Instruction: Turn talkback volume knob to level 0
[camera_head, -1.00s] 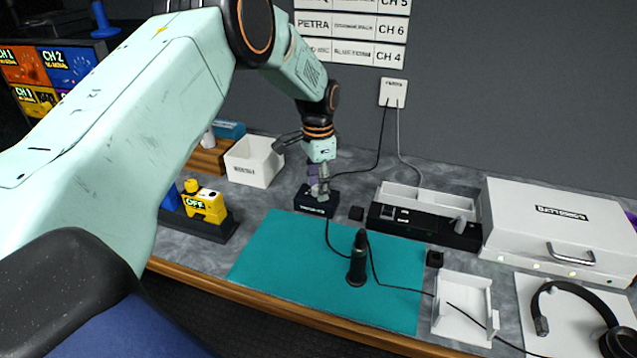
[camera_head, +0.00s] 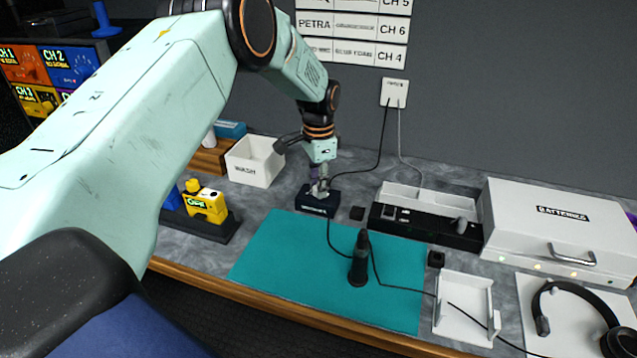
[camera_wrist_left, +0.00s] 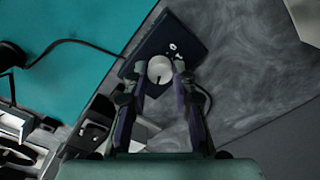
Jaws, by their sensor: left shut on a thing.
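The talkback box (camera_head: 311,208) is a small dark box with a white label on its front. It stands on the grey counter behind the teal mat. My left gripper (camera_head: 319,188) points down over its top. In the left wrist view, the round pale knob (camera_wrist_left: 160,68) sits on the dark box (camera_wrist_left: 190,42), with a short dark mark on its near side. The left gripper's fingers (camera_wrist_left: 160,75) are on either side of the knob and shut on it. White marks on the box show beside the knob, too small to read. In the head view the fingers mostly hide the knob. My right gripper is not in view.
A black handheld device (camera_head: 359,258) stands on the teal mat (camera_head: 290,262), with cables around it. A white bin (camera_head: 253,163) and yellow pack (camera_head: 205,205) are to the left. A black panel (camera_head: 425,227) and a white case (camera_head: 548,220) are to the right.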

